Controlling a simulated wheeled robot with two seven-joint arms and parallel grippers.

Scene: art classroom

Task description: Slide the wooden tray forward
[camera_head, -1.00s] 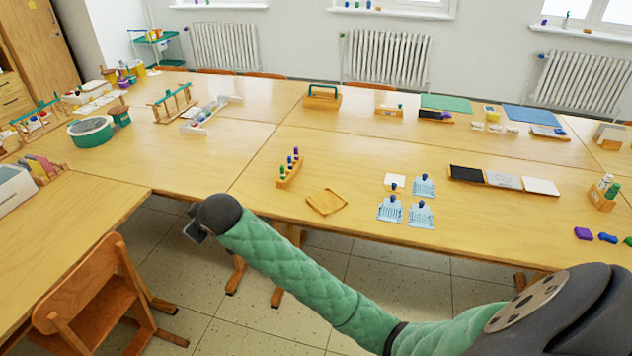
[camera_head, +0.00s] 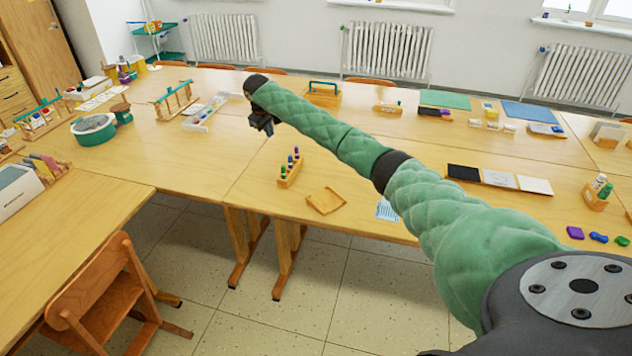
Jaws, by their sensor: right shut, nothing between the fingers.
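The small wooden tray (camera_head: 325,201) lies flat and empty near the front edge of the middle table, a little askew. My right gripper (camera_head: 263,125) is at the end of the green padded arm, which comes in from the lower right. It is above the table, up and to the left of the tray, and apart from it. It is dark and small in the view, and it is shut with nothing in it. My left gripper is not in view.
A wooden stand with several colored pegs (camera_head: 290,168) is just behind and left of the tray. My arm hides most of the blue cards (camera_head: 386,210) to the right. The table (camera_head: 250,188) is clear left of the tray.

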